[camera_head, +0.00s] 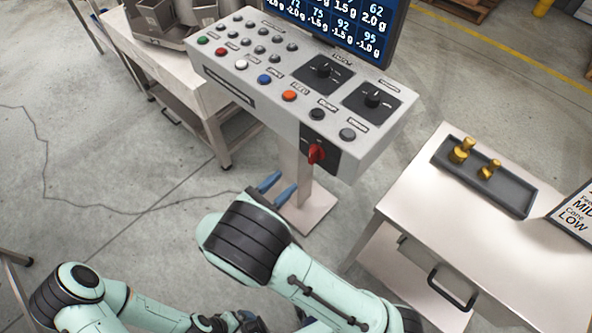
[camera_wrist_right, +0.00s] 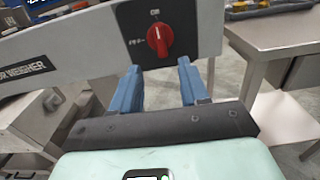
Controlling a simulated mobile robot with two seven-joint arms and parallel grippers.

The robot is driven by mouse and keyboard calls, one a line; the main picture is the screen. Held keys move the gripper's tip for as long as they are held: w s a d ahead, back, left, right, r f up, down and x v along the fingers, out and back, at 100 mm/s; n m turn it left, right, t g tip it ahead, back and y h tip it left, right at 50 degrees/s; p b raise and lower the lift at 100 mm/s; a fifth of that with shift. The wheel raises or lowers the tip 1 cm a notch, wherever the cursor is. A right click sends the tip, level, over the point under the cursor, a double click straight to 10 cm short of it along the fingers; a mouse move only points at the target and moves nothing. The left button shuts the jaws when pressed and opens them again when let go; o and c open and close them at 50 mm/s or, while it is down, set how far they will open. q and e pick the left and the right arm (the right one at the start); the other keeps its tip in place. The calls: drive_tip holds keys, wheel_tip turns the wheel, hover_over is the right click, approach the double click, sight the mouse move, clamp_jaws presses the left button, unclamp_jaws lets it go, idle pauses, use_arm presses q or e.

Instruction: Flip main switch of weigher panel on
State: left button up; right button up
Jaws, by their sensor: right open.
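The weigher panel (camera_head: 290,85) is a grey slanted console on a post. Its main switch (camera_head: 316,153) is a red rotary knob on a dark plate at the panel's front right. In the right wrist view the red knob (camera_wrist_right: 158,40) stands roughly upright, with small marks above it and to its left; which mark it points to is unclear. My right gripper (camera_head: 288,181) is open and empty, its blue fingers below and apart from the knob. In the wrist view its fingertips (camera_wrist_right: 160,66) flank the knob's line from below. My left gripper (camera_head: 230,322) shows only partly at the bottom edge.
A monitor (camera_head: 345,25) stands behind the panel. A steel table (camera_head: 480,225) at right bears a dark tray (camera_head: 510,199) with brass weights and a sign (camera_head: 576,215). Another bench (camera_head: 165,65) stands at left. Floor around the panel's post is open.

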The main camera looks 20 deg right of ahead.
drive_tip(key=v, duration=0.4)
idle(0.5)
